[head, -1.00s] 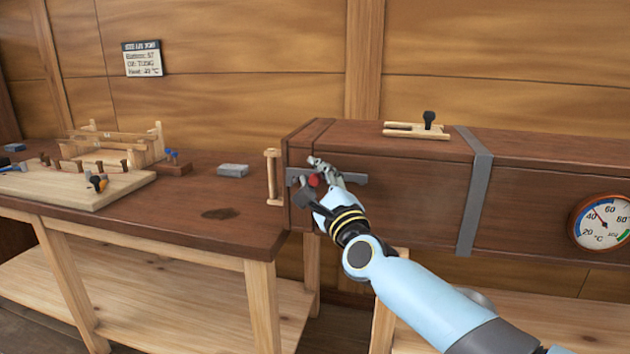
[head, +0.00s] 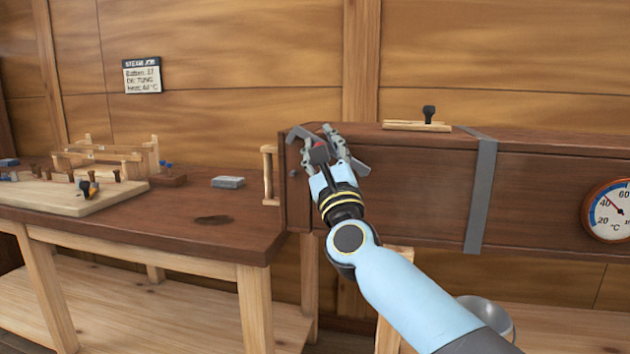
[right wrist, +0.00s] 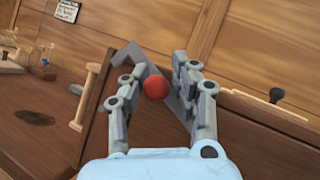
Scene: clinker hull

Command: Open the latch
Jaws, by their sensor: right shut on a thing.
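The latch (head: 358,166) is a grey metal bar with a bent end and a red ball knob (right wrist: 155,87), on the left end of the long brown wooden box. The bar now lies tilted, its left end raised and its right end lower; it also shows in the right wrist view (right wrist: 130,54). My right gripper (head: 322,142) is shut on the red knob, a finger on each side of it. The gripper hides the bar's middle in the head view. My left gripper is not in view.
A pale wooden handle (head: 269,175) stands at the box's (head: 425,205) left end. A black-knobbed wooden piece (head: 415,126) lies on top. A round dial (head: 609,210) is at the right. The bench (head: 225,240) at left holds a grey block (head: 228,182) and jigs.

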